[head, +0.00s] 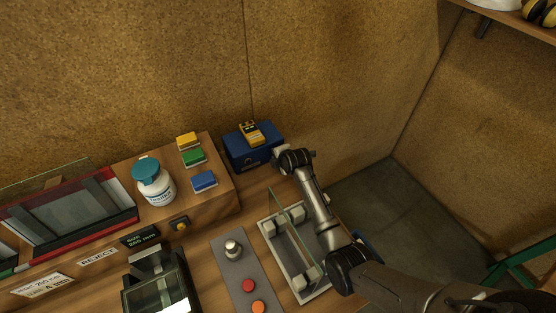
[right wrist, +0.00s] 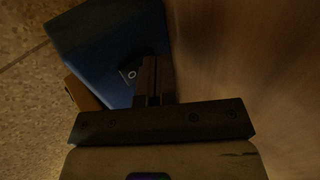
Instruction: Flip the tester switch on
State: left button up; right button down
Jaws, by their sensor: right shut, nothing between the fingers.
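The tester looks to be the blue box (head: 239,153) at the back of the bench, with a yellow handheld meter (head: 251,133) on top. In the right wrist view the blue box (right wrist: 98,50) fills the upper left, and a small dark plate with a white "O" mark (right wrist: 129,74) shows on its face. My right gripper (head: 277,157) is at the right end of the box. Its shut, empty fingers (right wrist: 152,72) are just beside the marked plate; I cannot tell if they touch. The switch lever is not clearly visible. My left gripper is out of view.
A wooden step (head: 222,200) left of the box carries a white bottle (head: 157,187) and yellow, green and blue blocks. A grey fixture with a glass pane (head: 279,205) stands below my right arm. A panel with a knob and buttons (head: 238,275) is left of it.

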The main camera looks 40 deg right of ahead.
dwell(0.3)
jog(key=shift+w+r, duration=0.15)
jog(key=shift+p, duration=0.35)
jog(key=shift+r+p, duration=0.8)
jog(key=shift+p, duration=0.1)
